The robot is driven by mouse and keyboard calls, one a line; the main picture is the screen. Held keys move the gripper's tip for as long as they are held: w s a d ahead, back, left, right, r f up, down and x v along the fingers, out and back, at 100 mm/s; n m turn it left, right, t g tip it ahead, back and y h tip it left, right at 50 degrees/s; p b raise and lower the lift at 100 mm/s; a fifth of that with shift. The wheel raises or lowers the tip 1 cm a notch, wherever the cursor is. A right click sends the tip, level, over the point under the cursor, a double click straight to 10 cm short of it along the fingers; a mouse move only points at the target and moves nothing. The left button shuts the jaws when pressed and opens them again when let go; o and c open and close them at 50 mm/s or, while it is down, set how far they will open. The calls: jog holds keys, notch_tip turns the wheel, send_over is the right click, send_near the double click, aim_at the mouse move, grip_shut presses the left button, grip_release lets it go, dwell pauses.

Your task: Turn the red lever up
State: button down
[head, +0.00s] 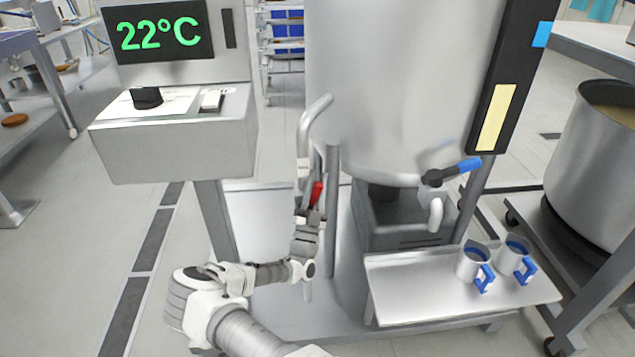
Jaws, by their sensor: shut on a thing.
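The red lever (316,193) shows in the head view on a thin pipe (304,140) at the left side of the large steel tank (395,85). My gripper (308,214) is at the lower end of the lever and is shut on it. The red part stands up above my fingers, close to upright and leaning slightly right. The fingertips are small here, and they hide the lever's lower part and its pivot.
A control box (175,140) with a 22°C display (160,32) stands left. A blue-handled tap (455,172) is on the tank's right front, above a tray (400,285) with two blue-handled mugs (474,264). A large pot (600,165) stands at right.

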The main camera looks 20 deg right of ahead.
jog(key=c, duration=0.6)
grip_release()
jog(key=shift+c, duration=0.2)
